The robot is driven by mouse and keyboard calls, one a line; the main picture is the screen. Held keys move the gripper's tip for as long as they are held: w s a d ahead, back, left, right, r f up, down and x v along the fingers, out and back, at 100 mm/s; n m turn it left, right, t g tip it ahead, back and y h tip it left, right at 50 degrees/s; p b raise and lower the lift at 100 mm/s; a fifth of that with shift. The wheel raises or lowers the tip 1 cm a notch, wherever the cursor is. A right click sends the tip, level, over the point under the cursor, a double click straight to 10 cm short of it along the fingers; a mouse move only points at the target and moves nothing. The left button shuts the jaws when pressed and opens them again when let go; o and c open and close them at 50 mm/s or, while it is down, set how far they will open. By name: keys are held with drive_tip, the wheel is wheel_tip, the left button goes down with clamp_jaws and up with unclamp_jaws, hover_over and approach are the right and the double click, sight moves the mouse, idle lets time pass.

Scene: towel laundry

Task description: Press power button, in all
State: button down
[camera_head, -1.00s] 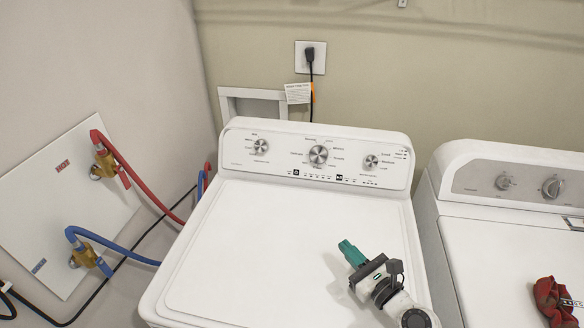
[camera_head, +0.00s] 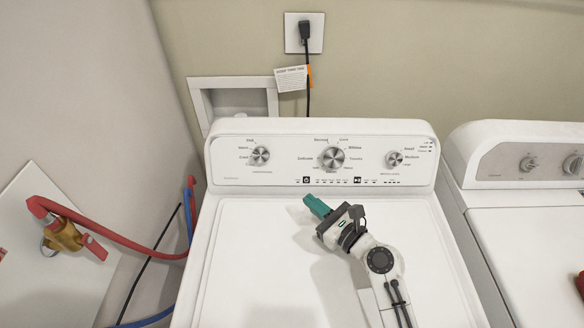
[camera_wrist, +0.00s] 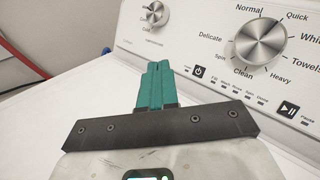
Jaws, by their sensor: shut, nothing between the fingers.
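The power button (camera_head: 306,180) is a small black square on the white washer's control panel (camera_head: 290,152), below and left of the middle dial. In the wrist view the power button (camera_wrist: 199,72) shows a white power symbol, just right of my fingers. My gripper (camera_head: 307,200) has teal fingers, shut and empty, above the washer lid (camera_head: 255,260) and pointing at the panel. In the wrist view the fingertips (camera_wrist: 158,66) are in front of the panel, and I cannot tell the exact gap.
A black play/pause button (camera_wrist: 288,109) sits right of the power button. The middle dial (camera_head: 333,157) is above. A second machine (camera_head: 525,240) stands to the right. Red and blue hoses (camera_head: 120,240) run at the left. A plugged outlet (camera_head: 304,33) is on the back wall.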

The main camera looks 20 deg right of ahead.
sight(306, 180)
drive_tip(key=shift+w+a, duration=0.1)
drive_tip(key=shift+w, duration=0.1)
drive_tip(key=shift+w, duration=0.1)
drive_tip(key=w+f+b, duration=0.1)
drive_tip(key=w+d+f+b, duration=0.1)
drive_tip(key=w+b, duration=0.1)
drive_tip(key=w+f+b, duration=0.1)
drive_tip(key=w, duration=0.1)
drive_tip(key=shift+w+d+b, duration=0.2)
drive_tip(key=shift+d+b, duration=0.2)
drive_tip(key=shift+w+d+f+b, duration=0.2)
drive_tip(key=shift+w+b, duration=0.05)
drive_tip(key=shift+w, duration=0.25)
drive_tip(key=shift+w+d+f+b, duration=0.15)
drive_tip(key=shift+w+b, duration=0.05)
drive_tip(key=shift+w, duration=0.25)
idle(1.3)
drive_tip(key=shift+w+d+f, duration=0.1)
drive_tip(key=shift+w+f, duration=0.1)
drive_tip(key=shift+w, duration=0.15)
